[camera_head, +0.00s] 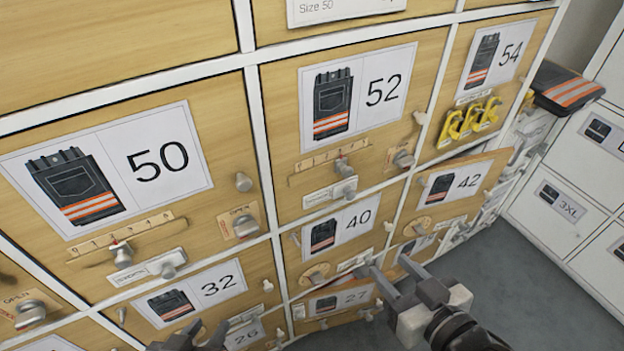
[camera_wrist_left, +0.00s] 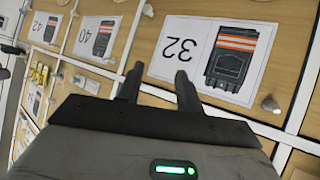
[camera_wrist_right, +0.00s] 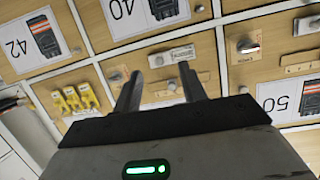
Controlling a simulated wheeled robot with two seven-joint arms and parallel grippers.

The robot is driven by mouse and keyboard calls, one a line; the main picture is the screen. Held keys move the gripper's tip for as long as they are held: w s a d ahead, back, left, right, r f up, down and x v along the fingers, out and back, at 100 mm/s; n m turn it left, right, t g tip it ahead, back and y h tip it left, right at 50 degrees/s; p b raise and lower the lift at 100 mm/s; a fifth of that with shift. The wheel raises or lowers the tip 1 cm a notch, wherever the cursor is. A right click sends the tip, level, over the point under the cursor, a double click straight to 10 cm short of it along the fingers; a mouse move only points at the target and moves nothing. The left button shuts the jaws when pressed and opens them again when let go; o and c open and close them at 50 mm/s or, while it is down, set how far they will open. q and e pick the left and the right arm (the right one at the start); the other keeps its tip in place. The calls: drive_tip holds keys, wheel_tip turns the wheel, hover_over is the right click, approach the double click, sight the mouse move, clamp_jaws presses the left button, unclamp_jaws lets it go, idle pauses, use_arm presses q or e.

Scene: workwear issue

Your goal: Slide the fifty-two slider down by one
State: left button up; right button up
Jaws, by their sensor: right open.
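The fifty-two drawer (camera_head: 276,150) has a "52" label with a dark striped garment. Below the label a horizontal number strip carries a small grey slider (camera_head: 343,168), right of the strip's middle; its digits are too small to read. A white plate with a grey knob (camera_head: 345,190) sits just below. My right gripper (camera_head: 397,272) is open and empty, lower right of the slider, in front of the 40 and 27 drawers. In the right wrist view the slider (camera_wrist_right: 172,86) shows between the fingers, upside down. My left gripper (camera_head: 190,340) is open and empty at the bottom edge.
An open-marked knob (camera_head: 403,159) is right of the slider. The fifty drawer has its own slider (camera_head: 121,254). Yellow hooks (camera_head: 470,118) stick out on the 54 drawer. The 42 drawer (camera_head: 455,187) stands partly out. Grey floor (camera_head: 520,300) is free at right.

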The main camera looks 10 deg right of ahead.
sight(348, 174)
wheel_tip(348, 174, up, 7)
drive_tip(key=d+n+t+y+b, duration=0.1)
drive_tip(key=t+y, duration=0.1)
drive_tip(key=t, duration=0.1)
drive_tip(key=x, duration=1.6)
drive_tip(key=shift+w, duration=0.15)
drive_tip(key=shift+d, duration=0.1)
clamp_jaws()
drive_tip(key=shift+p, duration=0.3)
